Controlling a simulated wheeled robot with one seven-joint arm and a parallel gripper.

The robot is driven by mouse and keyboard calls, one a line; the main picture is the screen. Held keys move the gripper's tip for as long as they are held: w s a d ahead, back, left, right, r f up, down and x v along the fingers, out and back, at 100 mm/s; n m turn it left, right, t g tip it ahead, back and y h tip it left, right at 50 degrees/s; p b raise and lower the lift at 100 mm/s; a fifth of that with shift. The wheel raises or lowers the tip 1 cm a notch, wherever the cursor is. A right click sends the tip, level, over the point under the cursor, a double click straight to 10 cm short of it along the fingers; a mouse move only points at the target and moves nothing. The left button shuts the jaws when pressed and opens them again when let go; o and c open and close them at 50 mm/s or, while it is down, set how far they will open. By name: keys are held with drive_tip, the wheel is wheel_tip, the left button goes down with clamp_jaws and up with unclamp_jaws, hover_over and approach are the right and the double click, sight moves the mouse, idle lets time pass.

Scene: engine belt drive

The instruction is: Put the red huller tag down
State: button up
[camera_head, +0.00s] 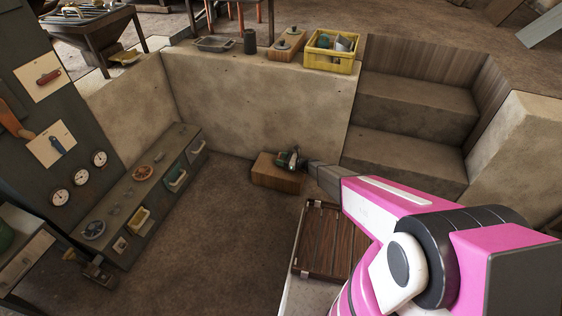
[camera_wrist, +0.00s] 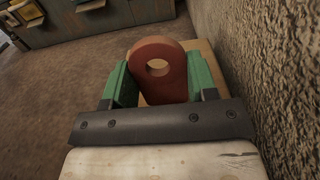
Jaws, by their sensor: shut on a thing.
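In the wrist view the red huller tag (camera_wrist: 158,76), a flat rounded plate with a round hole, stands between the two green fingers of my gripper (camera_wrist: 159,82). The gripper is shut on it. Behind and under the tag a light wooden block (camera_wrist: 206,52) shows; I cannot tell whether the tag touches it. In the head view my gripper (camera_head: 290,161) is small, at the wooden block (camera_head: 277,178) on the pit floor by the wall. The tag is hard to make out there.
A slatted dark wooden panel (camera_head: 331,240) lies right of the block. Steps (camera_head: 412,152) rise behind it. A long bench (camera_head: 130,200) with drawers and parts stands at left. A yellow crate (camera_head: 331,61) sits on the wall ledge. The middle floor is clear.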

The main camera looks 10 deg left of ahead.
drive_tip(key=shift+f, duration=0.55)
drive_tip(key=shift+f, duration=0.1)
drive_tip(key=o, duration=0.9)
